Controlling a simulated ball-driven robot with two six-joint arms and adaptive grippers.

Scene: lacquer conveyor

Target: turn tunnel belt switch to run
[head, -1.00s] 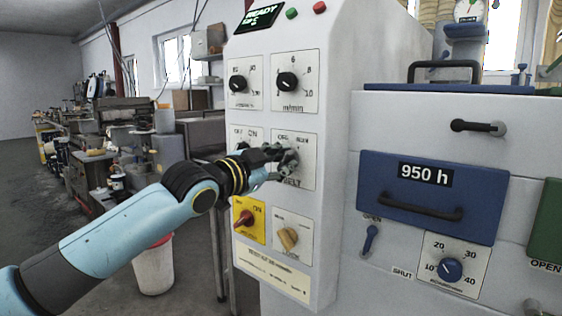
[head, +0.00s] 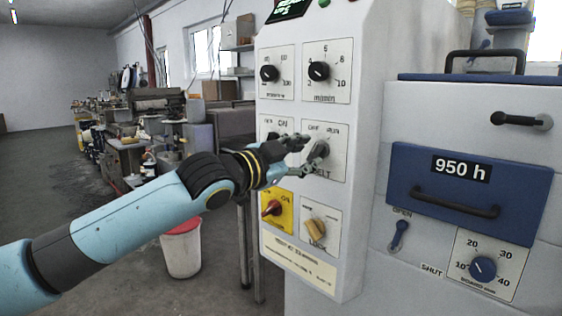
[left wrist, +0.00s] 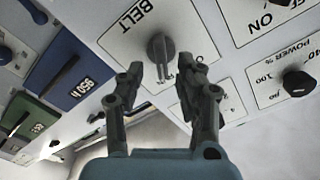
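The belt switch (head: 318,151) is a grey knob on a white plate marked BELT, with labels for OFF and RUN above it. In the head view its handle leans to the upper right; I cannot tell its exact setting. My left gripper (head: 303,155) is just left of the switch, its fingers spread. In the left wrist view the switch (left wrist: 161,50) shows beyond and between the two fingertips of the open left gripper (left wrist: 162,82). Nothing is held, and I see no clear contact. My right gripper is not in view.
Above are two black dials (head: 319,71). Below are a red switch on a yellow plate (head: 272,208) and a tan LOCK knob (head: 315,227). A blue drawer (head: 468,185) with a handle stands to the right. A white bin (head: 181,250) is on the floor.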

